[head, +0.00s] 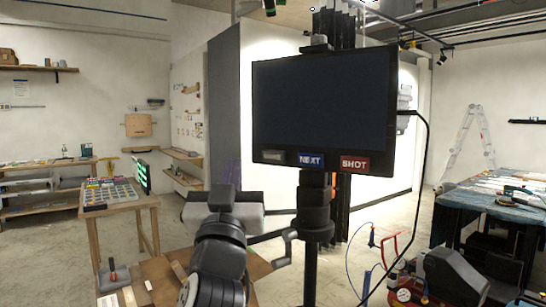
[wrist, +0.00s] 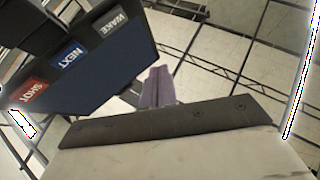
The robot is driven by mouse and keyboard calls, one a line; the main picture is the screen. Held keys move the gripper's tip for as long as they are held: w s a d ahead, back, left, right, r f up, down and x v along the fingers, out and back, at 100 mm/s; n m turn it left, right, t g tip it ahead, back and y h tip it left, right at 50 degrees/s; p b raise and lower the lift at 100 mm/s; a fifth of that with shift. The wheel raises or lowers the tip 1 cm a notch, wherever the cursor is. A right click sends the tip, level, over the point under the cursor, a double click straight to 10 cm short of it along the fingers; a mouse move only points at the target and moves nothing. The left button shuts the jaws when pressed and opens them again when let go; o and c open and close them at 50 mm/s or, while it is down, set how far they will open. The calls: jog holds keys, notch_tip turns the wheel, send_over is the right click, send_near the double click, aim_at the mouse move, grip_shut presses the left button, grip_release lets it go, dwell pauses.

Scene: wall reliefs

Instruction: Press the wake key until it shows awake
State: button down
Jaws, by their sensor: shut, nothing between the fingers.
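The monitor (head: 322,103) hangs on a dark stand, its screen dark and blank. Along its lower edge are a grey key (head: 272,156), a blue NEXT key (head: 310,160) and a red SHOT key (head: 355,164). The wrist view shows the grey key's label as WAKE (wrist: 115,25), with the monitor's lower part at upper left. My gripper (wrist: 157,74) is shut and empty, below and to the right of the wake key in that view and apart from it.
A wooden table (head: 150,198) with a tray of coloured pieces stands at left. A cloth-covered workbench (head: 470,198) is at right. A black cable (head: 427,200) hangs from the monitor's right side. The stand's crank handle (head: 288,247) sticks out near my arm.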

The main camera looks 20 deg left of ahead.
jog(key=shift+w, duration=0.15)
send_near(268, 150)
jog(key=shift+w+a+r, duration=0.25)
jog(key=shift+w+r, duration=0.25)
jog(key=shift+r, duration=0.1)
jog(key=shift+w+a+r, duration=0.3)
jog(key=shift+w+r, duration=0.2)
jog(key=shift+r, duration=0.1)
jog(key=shift+w+a+r, duration=0.25)
jog(key=shift+w+r, duration=0.25)
jog(key=shift+r, duration=0.1)
dwell(0.7)
jog(key=shift+w+d, duration=0.1)
jog(key=shift+w, duration=0.3)
jog(key=shift+w+d, duration=0.15)
jog(key=shift+w, duration=0.25)
dwell(0.5)
jog(key=shift+s, duration=0.1)
dwell(0.3)
jog(key=shift+s+a, duration=0.25)
jog(key=shift+s, duration=0.45)
